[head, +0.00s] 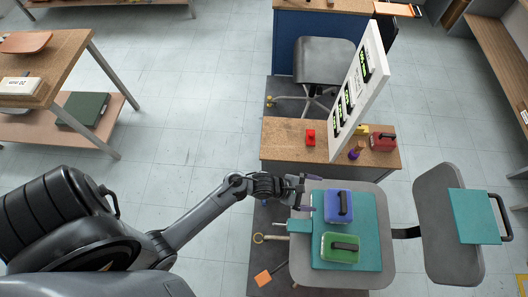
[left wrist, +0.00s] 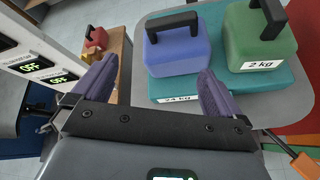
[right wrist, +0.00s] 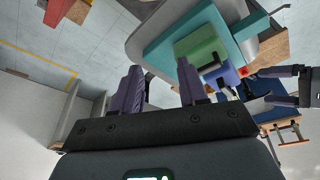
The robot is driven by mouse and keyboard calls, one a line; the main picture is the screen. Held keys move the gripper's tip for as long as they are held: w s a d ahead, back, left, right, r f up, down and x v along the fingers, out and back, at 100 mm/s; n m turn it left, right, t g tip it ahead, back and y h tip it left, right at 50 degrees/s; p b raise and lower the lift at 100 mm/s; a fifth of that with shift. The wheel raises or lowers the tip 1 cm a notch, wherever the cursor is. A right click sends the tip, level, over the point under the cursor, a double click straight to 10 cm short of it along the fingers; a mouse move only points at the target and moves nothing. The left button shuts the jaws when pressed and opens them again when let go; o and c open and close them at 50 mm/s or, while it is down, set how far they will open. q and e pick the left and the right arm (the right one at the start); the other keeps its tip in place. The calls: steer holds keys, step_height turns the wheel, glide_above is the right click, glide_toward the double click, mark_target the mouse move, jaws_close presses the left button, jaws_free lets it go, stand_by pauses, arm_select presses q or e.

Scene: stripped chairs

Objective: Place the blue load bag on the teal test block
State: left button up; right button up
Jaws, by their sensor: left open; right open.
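The blue load bag (head: 331,205), with a black handle, sits upright on the teal test block (head: 372,255) on the grey chair seat. It also shows in the left wrist view (left wrist: 178,57) and partly in the right wrist view (right wrist: 229,76). A green bag (head: 340,254) stands beside it on the same block; its label reads 2 kg in the left wrist view (left wrist: 262,66). My left gripper (head: 307,193) is open and empty, just left of the blue bag, apart from it. My right gripper (right wrist: 160,85) is open and empty; the head view does not show it.
The chair seat (head: 384,274) joins a backrest (head: 437,200) carrying another teal block (head: 472,214) with a black handle.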

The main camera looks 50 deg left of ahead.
arm_select(q)
steer(key=s+a+r+m+g+y, duration=0.2)
steer(key=s+a+r+m+y, duration=0.2)
steer(key=s+m, duration=0.5)
steer(key=s+a+r+m+g+y, duration=0.3)
steer(key=s+a+r+m, duration=0.3)
steer(key=m, duration=0.9)
steer(key=s+a, duration=0.2)
steer(key=s, duration=0.1)
steer(key=shift+r+m+g+y, duration=0.2)
steer(key=shift+m+g+y, duration=0.1)
steer(key=shift+y, duration=0.1)
steer(key=shift+w, duration=0.1)
